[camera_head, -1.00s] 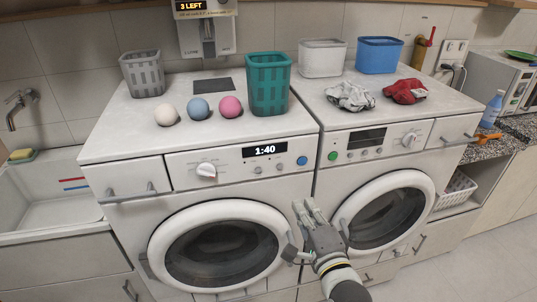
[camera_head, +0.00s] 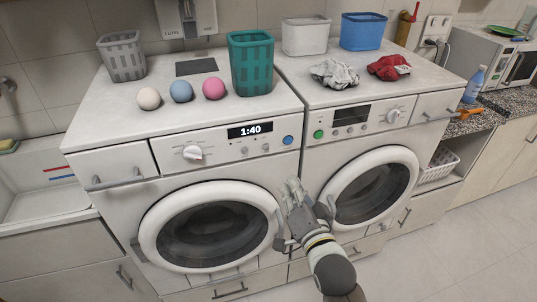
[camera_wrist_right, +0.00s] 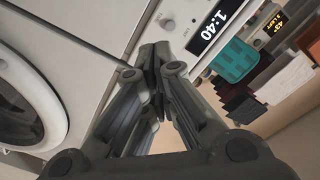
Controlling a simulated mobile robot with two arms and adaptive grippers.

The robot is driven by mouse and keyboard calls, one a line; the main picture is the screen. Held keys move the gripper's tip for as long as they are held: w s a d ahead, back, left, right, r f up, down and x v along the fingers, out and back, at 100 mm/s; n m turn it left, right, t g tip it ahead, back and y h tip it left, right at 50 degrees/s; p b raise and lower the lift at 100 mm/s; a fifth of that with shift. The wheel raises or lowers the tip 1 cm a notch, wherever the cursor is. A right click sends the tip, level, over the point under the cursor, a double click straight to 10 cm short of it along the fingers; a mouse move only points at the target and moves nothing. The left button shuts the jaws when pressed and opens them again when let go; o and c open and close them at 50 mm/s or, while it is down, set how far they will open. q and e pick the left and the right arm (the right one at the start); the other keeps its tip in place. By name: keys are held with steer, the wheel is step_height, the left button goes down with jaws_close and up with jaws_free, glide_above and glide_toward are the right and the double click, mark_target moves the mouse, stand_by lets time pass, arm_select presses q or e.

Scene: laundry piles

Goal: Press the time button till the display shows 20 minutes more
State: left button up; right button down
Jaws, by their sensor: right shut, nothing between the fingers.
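The left washing machine (camera_head: 225,178) has a black display (camera_head: 250,130) that reads 1:40. The display also shows tilted in the right wrist view (camera_wrist_right: 213,25). Below it are small grey buttons (camera_head: 265,147), with a round blue button (camera_head: 288,140) at the right end. My right gripper (camera_head: 293,185) is shut and empty, below the blue button and in front of the gap between the machines. In the wrist view its fingers (camera_wrist_right: 156,75) hide part of the panel. My left gripper is out of view.
A second machine (camera_head: 365,150) with a blank display stands to the right. On top are a grey basket (camera_head: 122,60), a teal basket (camera_head: 251,65), three balls, white and blue bins, and two crumpled cloths. The floor (camera_head: 460,250) at front right is clear.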

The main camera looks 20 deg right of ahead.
mark_target(266, 150)
steer(key=m+p, duration=0.1)
steer(key=m, duration=0.7)
steer(key=m+p, duration=0.1)
steer(key=m, duration=0.8)
steer(key=s+a+f+m+p, duration=0.1)
steer(key=m, duration=0.8)
steer(key=shift+a+p, duration=0.1)
steer(key=shift+p, duration=0.3)
steer(key=shift+m, duration=0.3)
steer(key=w+p, duration=0.1)
steer(key=w, duration=0.7)
steer(key=w+p, duration=0.1)
steer(key=w, duration=0.4)
steer(key=shift+a+r+p, duration=0.1)
steer(key=shift+a+p, duration=0.15)
steer(key=shift+p, duration=0.05)
steer(key=shift+w, duration=0.5)
